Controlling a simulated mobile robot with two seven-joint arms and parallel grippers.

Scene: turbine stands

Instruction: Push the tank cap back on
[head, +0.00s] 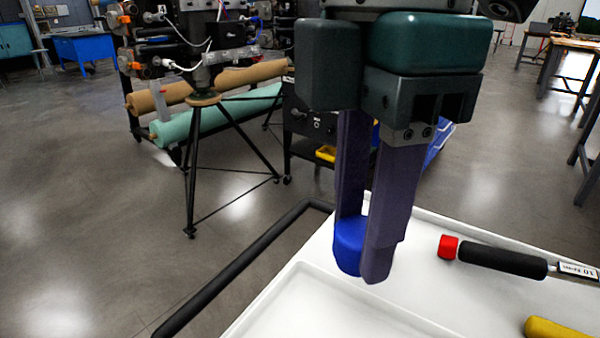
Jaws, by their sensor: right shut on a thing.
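A blue round cap (348,246) is held between the dark purple fingers of my right gripper (362,248), near the middle of the head view. The gripper points down and is shut on the cap, and the near finger hides the cap's right side. The cap shows above the white tray (285,292); I cannot tell how much space is under it. No tank that I can make out with certainty is in view. My left gripper is not in view.
A torque tool with a black grip (490,259) and red end lies on the tray's right part, with a yellow handle (552,328) nearer. A black rail (240,270) runs along the left. A tripod stand (191,160) with equipment stands on the floor behind.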

